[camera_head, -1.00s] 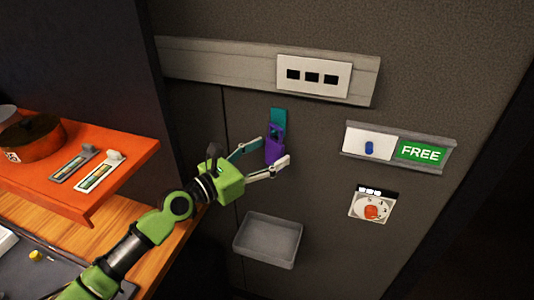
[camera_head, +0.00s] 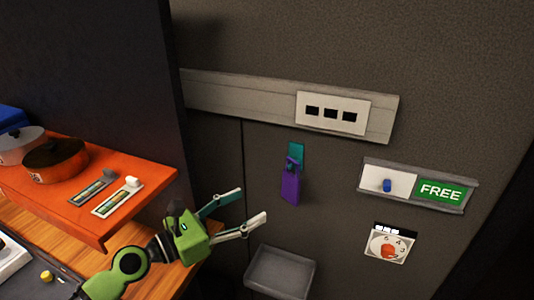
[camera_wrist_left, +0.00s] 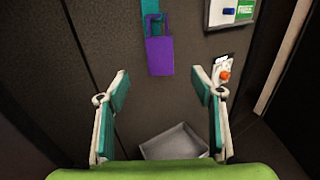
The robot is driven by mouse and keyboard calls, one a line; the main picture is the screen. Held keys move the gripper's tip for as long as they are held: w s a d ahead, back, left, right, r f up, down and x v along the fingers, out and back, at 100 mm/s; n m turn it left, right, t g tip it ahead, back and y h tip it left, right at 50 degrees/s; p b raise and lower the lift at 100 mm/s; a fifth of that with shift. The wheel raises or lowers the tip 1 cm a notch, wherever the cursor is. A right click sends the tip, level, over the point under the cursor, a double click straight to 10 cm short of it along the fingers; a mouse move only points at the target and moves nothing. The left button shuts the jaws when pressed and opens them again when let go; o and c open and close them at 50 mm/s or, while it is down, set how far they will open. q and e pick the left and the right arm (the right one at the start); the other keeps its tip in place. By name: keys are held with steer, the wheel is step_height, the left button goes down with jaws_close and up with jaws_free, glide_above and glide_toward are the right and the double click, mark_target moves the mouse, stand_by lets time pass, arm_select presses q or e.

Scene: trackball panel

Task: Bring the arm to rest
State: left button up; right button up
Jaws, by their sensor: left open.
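My left gripper (camera_head: 243,209) is open and empty in the head view, below and left of a purple tag (camera_head: 290,187) that hangs on a teal holder (camera_head: 297,152) on the dark wall. The gripper is apart from the tag. In the left wrist view, the open fingers of the left gripper (camera_wrist_left: 161,88) frame the wall, with the purple tag (camera_wrist_left: 160,56) above and between them. My right gripper is not in view.
A grey tray (camera_head: 280,272) is mounted low on the wall. A FREE sign panel (camera_head: 440,191), a dial with an orange-red knob (camera_head: 390,246) and a three-slot plate (camera_head: 332,113) are on the wall. An orange shelf (camera_head: 110,225) with pots stands at left, above a wooden counter.

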arm_select(q)
steer(key=s+d+f+m+g+y, duration=0.2)
steer(key=s+f+m+g, duration=0.1)
steer(key=s+f+m, duration=0.5)
steer(key=s+d+f+m+g+y, duration=0.2)
steer(key=s+d+f+m, duration=0.1)
steer(key=s+f+m, duration=0.65)
steer(key=s+a+f+m+g+y, duration=0.2)
steer(key=s+a+f+m+y, duration=0.3)
steer(key=a, duration=0.3)
steer(key=s+a+f+m+g+y, duration=0.2)
steer(key=s+a+f+m+y, duration=0.15)
steer(key=s+a+m, duration=0.35)
step_height(320, 180, down, 26)
steer(key=a+b, duration=0.1)
steer(key=b, duration=0.1)
steer(key=s+a+f+g+b, duration=0.2)
steer(key=s+a+f, duration=0.1)
steer(key=s+f, duration=1.5)
steer(key=shift+s+f+n+y, duration=0.2)
steer(key=shift+f+n+y, duration=0.2)
steer(key=shift+f, duration=0.35)
